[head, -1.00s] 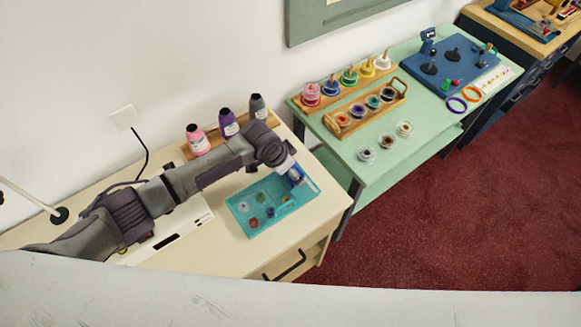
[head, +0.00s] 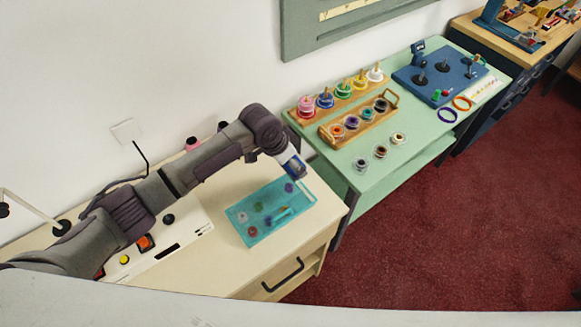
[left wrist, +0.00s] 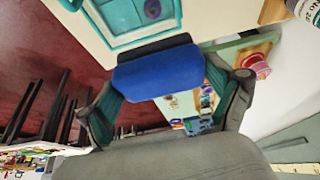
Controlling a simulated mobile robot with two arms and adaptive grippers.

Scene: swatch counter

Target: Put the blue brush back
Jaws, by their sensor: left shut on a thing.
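My left gripper (head: 292,166) hangs above the far right end of the teal tray (head: 301,203), apart from it. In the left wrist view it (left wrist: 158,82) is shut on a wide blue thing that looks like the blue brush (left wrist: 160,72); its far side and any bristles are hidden. The tray lies on the cream desk and holds a purple disc (head: 289,187), a green one (head: 258,207), a red one (head: 252,231) and a pale one. The purple disc also shows in the left wrist view (left wrist: 152,8). My right gripper is in neither view.
The pale green table (head: 350,182) to the right holds a wooden spool rack (head: 350,125), loose spools and a blue board (head: 441,72). A pink-topped bottle (head: 191,144) is mostly behind my arm. A white box (head: 180,236) sits left of the tray.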

